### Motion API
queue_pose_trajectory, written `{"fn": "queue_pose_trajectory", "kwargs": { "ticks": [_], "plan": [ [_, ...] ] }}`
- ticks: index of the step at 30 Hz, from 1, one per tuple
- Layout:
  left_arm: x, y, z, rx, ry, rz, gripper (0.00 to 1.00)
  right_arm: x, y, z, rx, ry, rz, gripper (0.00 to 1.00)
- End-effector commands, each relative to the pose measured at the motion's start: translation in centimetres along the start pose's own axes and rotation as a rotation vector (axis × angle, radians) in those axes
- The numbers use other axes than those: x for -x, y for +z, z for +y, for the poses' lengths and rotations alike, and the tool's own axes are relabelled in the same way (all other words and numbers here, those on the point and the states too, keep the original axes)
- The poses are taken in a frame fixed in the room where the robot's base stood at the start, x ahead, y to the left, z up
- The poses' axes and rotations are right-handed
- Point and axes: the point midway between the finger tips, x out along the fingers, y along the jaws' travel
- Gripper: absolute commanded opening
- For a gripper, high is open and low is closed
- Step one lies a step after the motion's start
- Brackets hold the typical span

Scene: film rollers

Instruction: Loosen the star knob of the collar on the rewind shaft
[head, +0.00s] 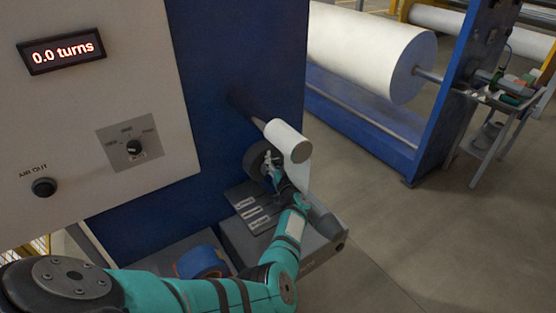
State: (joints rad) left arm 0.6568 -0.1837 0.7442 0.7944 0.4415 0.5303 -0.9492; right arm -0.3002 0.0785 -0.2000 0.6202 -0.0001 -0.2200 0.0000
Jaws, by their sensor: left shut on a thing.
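My left arm reaches in from the lower left. Its gripper (271,172) is shut at the front of a dark round collar (256,158), below a small white roller (287,140). The star knob is hidden behind the fingers, so its shape cannot be made out. The rewind shaft is mostly covered by the collar, the white web and my gripper. A display (62,51) on the grey panel reads "0.0 turns". My right gripper is not in view.
White film hangs from the small roller close to the right of my gripper. Below it is a grey ledge (232,236) with labelled plates; a blue roll (202,262) lies left of that. A big white roll (365,50) stands behind.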

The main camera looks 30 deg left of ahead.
Motion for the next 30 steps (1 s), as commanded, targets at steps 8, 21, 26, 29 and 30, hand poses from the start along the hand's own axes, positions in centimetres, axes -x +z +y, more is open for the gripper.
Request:
{"fn": "queue_pose_trajectory", "kwargs": {
  "ticks": [8, 21, 26, 29, 30],
  "plan": [
    [-0.04, -0.09, -0.04, -0.001, -0.009, 0.002, 0.06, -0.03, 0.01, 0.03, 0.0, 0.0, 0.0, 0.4],
    [-0.03, -0.11, -0.03, 0.0, -0.01, 0.002, 0.06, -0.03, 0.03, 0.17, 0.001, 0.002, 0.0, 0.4],
    [-0.02, -0.09, -0.02, 0.0, -0.009, 0.002, 0.59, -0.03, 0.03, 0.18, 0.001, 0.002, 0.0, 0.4],
    [-0.02, -0.08, -0.01, 0.0, -0.009, 0.001, 0.66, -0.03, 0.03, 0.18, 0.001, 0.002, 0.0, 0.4],
    [-0.02, -0.07, 0.0, 0.0, -0.009, 0.001, 0.66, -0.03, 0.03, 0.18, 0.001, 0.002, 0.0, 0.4]
  ]
}}
